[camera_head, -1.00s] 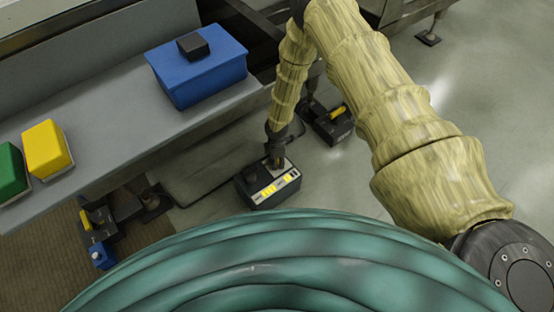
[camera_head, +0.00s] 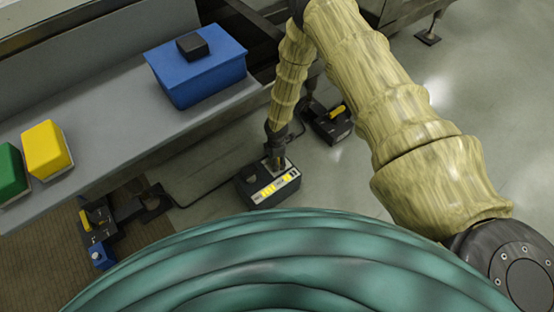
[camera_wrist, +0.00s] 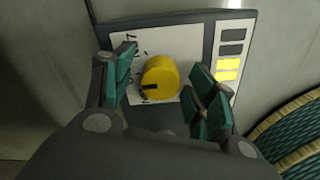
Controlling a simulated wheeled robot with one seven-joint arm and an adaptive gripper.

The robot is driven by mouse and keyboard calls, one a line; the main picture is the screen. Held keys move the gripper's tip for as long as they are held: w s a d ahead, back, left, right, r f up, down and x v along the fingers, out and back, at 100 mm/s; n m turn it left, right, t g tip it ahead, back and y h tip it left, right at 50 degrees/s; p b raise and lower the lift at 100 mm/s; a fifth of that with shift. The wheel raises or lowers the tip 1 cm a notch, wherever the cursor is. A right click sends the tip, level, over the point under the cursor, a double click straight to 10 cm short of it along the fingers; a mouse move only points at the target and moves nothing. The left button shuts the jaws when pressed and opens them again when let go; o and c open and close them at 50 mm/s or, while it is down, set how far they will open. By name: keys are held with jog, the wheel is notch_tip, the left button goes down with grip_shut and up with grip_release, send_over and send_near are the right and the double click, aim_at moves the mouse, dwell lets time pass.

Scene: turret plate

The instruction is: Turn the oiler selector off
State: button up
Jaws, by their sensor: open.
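A yellow round knob (camera_wrist: 160,77), which looks like the selector, sits on a white printed plate (camera_wrist: 180,42) in the wrist view. A black mark on it points to the left, slightly down. The plate's lettering is too small to read. My gripper (camera_wrist: 164,88) is open, with one green-padded finger to the left of the knob and the other to the right. A gap shows on each side. In the head view my gripper (camera_head: 275,154) is over the dark control box (camera_head: 262,199) on the floor, and the knob is hidden there.
Yellow and dark label squares (camera_wrist: 228,69) line the plate's right side. A grey bench (camera_head: 110,150) holds a blue box (camera_head: 205,80), a yellow block (camera_head: 46,148) and a green block (camera_head: 10,172). Another dark unit with a yellow lever (camera_head: 330,122) stands behind. Floor is open at the right.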

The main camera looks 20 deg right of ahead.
notch_tip(320, 180, up, 12)
dwell(0.8)
dwell(0.4)
jog(key=s+a+f+m+y, duration=0.1)
jog(key=s+m, duration=0.4)
jog(key=s, duration=0.6)
jog(key=s+a+f+m+y, duration=0.15)
jog(key=s+m, duration=0.35)
jog(key=s, duration=0.6)
jog(key=s+d+r+m+h, duration=0.1)
jog(key=s+d+r+m, duration=0.2)
jog(key=s, duration=0.4)
jog(key=s+d+r+m+h, duration=0.25)
jog(key=s+m, duration=0.25)
jog(key=s, duration=0.3)
notch_tip(320, 180, up, 23)
jog(key=y+p, duration=0.1)
jog(key=p, duration=2.4)
jog(key=shift+w+d+r, duration=0.2)
jog(key=shift+w+d, duration=0.1)
jog(key=shift+d, duration=0.05)
